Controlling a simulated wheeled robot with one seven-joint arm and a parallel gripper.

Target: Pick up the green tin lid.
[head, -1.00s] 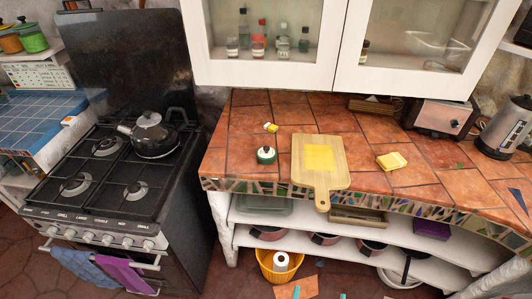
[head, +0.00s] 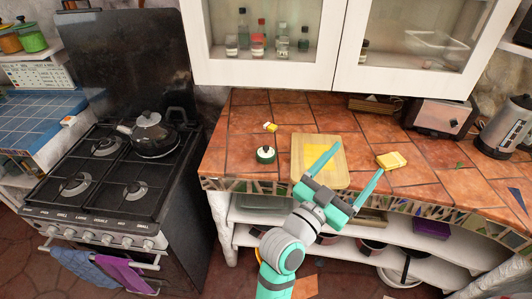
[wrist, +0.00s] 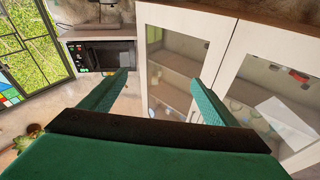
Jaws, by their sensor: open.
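In the wrist view the two teal fingers (wrist: 160,85) are spread wide and face the cabinets. The lid is not in the wrist view.
A yellow block (head: 391,160) lies right of the board, close to my right finger. A small yellow-and-white item (head: 270,127) lies behind the lid. The stove (head: 105,185) with a black kettle (head: 151,135) stands at left. A toaster (head: 440,117) stands at back right. White cabinets (head: 270,75) hang above.

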